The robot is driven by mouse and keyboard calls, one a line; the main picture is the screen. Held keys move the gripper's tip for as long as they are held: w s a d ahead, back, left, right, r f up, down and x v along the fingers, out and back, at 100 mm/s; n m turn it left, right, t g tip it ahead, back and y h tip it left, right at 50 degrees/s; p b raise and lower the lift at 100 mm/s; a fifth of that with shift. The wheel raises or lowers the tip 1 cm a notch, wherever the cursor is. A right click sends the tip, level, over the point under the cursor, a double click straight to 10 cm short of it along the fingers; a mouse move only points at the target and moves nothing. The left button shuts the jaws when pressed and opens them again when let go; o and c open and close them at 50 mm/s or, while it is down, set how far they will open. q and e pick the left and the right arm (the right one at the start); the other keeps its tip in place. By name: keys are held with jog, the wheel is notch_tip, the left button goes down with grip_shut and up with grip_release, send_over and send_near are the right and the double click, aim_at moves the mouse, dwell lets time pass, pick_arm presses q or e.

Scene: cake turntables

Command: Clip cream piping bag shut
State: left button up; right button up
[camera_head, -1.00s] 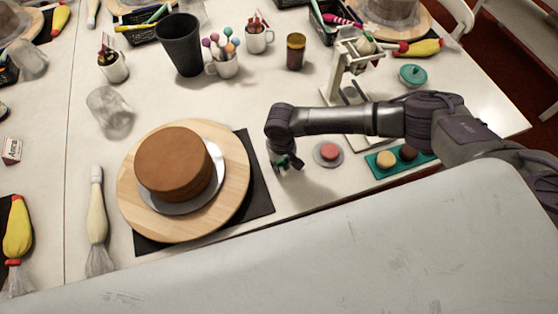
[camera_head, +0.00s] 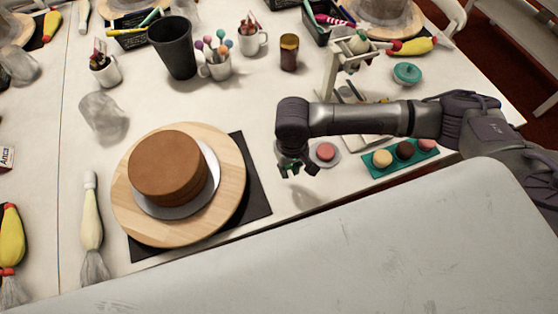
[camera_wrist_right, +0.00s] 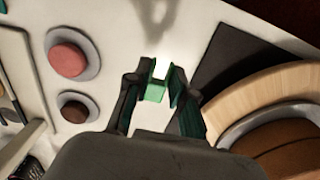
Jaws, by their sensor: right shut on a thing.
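A cream piping bag (camera_head: 91,215) lies on the table left of the cake, its narrow pale end away from me and its clear, crumpled part towards me. My right gripper (camera_head: 297,168) is above the table, right of the cake turntable and well apart from the bag. In the right wrist view its fingers (camera_wrist_right: 158,92) are shut on a small green clip (camera_wrist_right: 154,93) held between the tips. The clip shows only as a bit of green in the head view. My left gripper is not in view.
A brown cake (camera_head: 167,168) sits on a wooden turntable (camera_head: 232,183) over a black mat (camera_head: 257,195), between gripper and bag. Right of the gripper are a small plate with a pink macaron (camera_head: 325,151) and a teal tray (camera_head: 383,171). A yellow piping bag (camera_head: 12,236) lies far left.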

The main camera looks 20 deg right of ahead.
jog(key=s+d+r+p, duration=0.1)
jog(key=s+r+p, duration=0.4)
jog(key=r, duration=0.3)
jog(key=shift+s+d+r+p, duration=0.2)
jog(key=shift+s+d+p, duration=0.05)
jog(key=shift+p, duration=0.4)
